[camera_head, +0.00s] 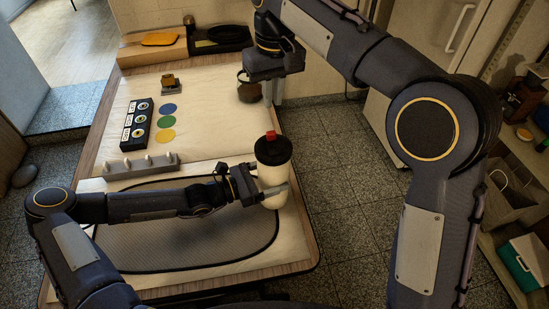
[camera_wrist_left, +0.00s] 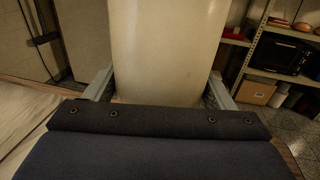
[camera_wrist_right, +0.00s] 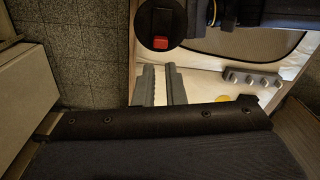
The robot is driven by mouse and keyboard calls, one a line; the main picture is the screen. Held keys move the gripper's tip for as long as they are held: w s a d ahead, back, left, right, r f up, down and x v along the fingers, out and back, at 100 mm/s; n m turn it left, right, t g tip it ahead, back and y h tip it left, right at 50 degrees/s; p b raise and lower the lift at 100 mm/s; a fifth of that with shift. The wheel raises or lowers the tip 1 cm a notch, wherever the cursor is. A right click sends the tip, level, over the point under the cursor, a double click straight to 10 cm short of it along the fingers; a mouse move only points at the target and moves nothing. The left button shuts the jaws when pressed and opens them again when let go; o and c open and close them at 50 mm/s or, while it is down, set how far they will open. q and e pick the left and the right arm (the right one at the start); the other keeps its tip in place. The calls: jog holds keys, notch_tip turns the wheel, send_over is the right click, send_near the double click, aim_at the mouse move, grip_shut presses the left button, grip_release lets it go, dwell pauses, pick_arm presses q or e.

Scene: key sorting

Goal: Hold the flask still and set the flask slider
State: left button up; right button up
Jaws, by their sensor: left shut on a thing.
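The flask (camera_head: 274,175) stands upright at the right edge of the table, with a cream body, black lid and red slider (camera_head: 271,135). My left gripper (camera_head: 274,194) is shut around its body from the left. The cream body fills the left wrist view (camera_wrist_left: 165,50) between the two fingers. My right gripper (camera_head: 274,92) hangs above and behind the flask, touching nothing. In the right wrist view its fingers (camera_wrist_right: 162,85) are close together with a narrow gap and nothing between them. The black lid (camera_wrist_right: 160,22) and red slider (camera_wrist_right: 160,43) show beyond them.
A dark mat (camera_head: 180,245) covers the near table. Behind it are a grey pegged rail (camera_head: 140,167), a black key box (camera_head: 136,125) and blue, green and yellow discs (camera_head: 167,122). A brown cup (camera_head: 249,91) stands near my right gripper.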

jog(key=s+d+n+y, duration=0.1)
jog(key=n, duration=0.1)
jog(key=s+d+n+t+y, duration=0.1)
jog(key=s+d+n, duration=0.1)
jog(key=n, duration=0.1)
jog(key=s+d+n+y, duration=0.1)
jog(key=n, duration=0.1)
jog(key=shift+s+d+n+t, duration=0.15)
jog(key=shift+s+n+t, duration=0.05)
jog(key=shift+n+t, duration=0.2)
grip_shut()
jog(key=s+d+f+n+t+y, duration=0.1)
jog(key=s+d+n+t+y, duration=0.1)
jog(key=s+n, duration=0.4)
jog(key=shift+d+f+n+t, duration=0.3)
jog(key=shift+d+f+n, duration=0.1)
jog(key=shift+d, duration=0.05)
send_near(270, 143)
jog(key=shift+y, duration=0.3)
jog(key=f, duration=0.1)
jog(key=s+f, duration=0.1)
jog(key=s+a+f, duration=0.1)
jog(key=f, duration=0.1)
jog(key=w, duration=0.1)
jog(key=w+a, duration=0.1)
jog(key=w, duration=0.1)
jog(key=shift+f, duration=0.2)
jog(key=shift+w+a, duration=0.15)
jog(key=shift+w, duration=0.4)
